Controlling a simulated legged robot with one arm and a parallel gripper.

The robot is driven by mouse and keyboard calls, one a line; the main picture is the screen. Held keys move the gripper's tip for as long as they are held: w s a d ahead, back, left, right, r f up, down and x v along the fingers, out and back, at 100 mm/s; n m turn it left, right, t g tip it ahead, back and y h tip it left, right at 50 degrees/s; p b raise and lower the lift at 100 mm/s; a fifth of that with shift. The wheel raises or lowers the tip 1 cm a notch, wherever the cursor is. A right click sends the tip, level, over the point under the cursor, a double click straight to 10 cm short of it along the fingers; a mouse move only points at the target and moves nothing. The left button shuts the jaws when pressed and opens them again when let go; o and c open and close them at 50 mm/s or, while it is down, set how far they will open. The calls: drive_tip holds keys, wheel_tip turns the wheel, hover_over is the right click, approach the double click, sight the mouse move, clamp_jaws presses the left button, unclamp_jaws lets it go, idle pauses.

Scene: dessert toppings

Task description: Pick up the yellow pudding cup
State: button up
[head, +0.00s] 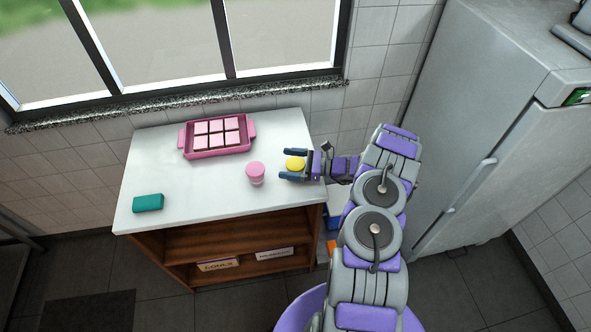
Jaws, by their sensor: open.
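The yellow pudding cup (294,163) stands on the right part of the white counter. Its round yellow top shows; its lower part is mostly hidden by my near finger. My gripper (289,164) reaches in from the right with its fingers pointing left. It is open, with one finger behind the cup and one in front of it. I cannot tell whether either finger touches the cup.
A pink cup (255,172) stands just left of my gripper. A pink tray (217,153) with pink squares lies at the back. A teal block (148,203) lies at the front left. The counter (205,205) is clear at the front middle. A fridge (500,140) stands right.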

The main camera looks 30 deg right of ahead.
drive_tip(key=c, duration=1.2)
